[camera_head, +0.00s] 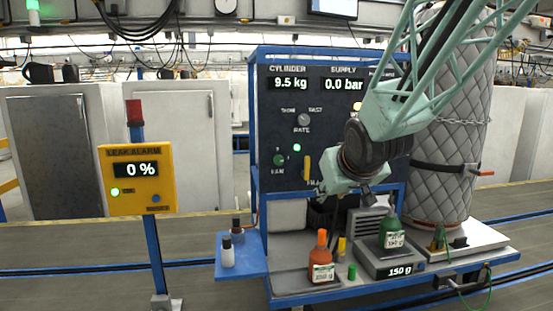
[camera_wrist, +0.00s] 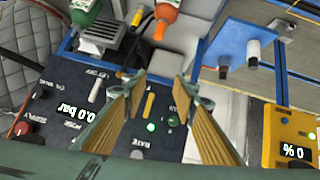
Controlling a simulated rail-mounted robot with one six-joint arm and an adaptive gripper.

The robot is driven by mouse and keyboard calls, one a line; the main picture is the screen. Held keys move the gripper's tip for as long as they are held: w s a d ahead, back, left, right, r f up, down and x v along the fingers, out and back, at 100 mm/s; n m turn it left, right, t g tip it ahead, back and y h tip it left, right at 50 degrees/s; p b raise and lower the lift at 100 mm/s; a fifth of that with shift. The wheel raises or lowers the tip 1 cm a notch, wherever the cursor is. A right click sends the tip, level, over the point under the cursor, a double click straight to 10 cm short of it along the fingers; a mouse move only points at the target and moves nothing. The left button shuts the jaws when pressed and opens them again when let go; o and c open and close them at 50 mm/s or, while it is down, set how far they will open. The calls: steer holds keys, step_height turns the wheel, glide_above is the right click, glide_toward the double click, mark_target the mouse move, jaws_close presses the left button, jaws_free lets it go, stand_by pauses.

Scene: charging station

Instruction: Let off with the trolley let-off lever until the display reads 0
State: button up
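The blue-framed trolley carries a dark panel (camera_head: 275,125) with displays reading 9.5 kg under CYLINDER and 0.0 bar under SUPPLY. A yellow lever (camera_head: 307,168) stands upright low on the panel; in the wrist view the yellow lever (camera_wrist: 149,104) shows between my fingers. A pale lever (camera_wrist: 97,90) shows left of them.
A yellow leak alarm box (camera_head: 137,180) reads 0 % at left. Orange (camera_head: 321,262) and green (camera_head: 392,231) bottles stand on the trolley shelf, the green on a scale (camera_head: 385,262) reading 150 g. A quilted cylinder (camera_head: 445,130) stands at right. A blue side shelf (camera_head: 243,262) holds small bottles.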

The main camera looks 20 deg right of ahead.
steer(key=w+d+r+t+p, duration=0.2)
steer(key=w+d+t+p, duration=0.15)
steer(key=w+d, duration=1)
steer(key=d+f+t+p, duration=0.1)
steer(key=d+t+p, duration=0.3)
steer(key=d, duration=1)
steer(key=shift+d+f+m+p, duration=0.25)
steer(key=shift+d+m+p, duration=0.05)
steer(key=shift+d+m, duration=0.1)
steer(key=shift+w, duration=0.15)
steer(key=shift+p+x, duration=0.35)
steer(key=shift+x, duration=6.45)
steer(key=shift+r, duration=0.25)
jaws_close()
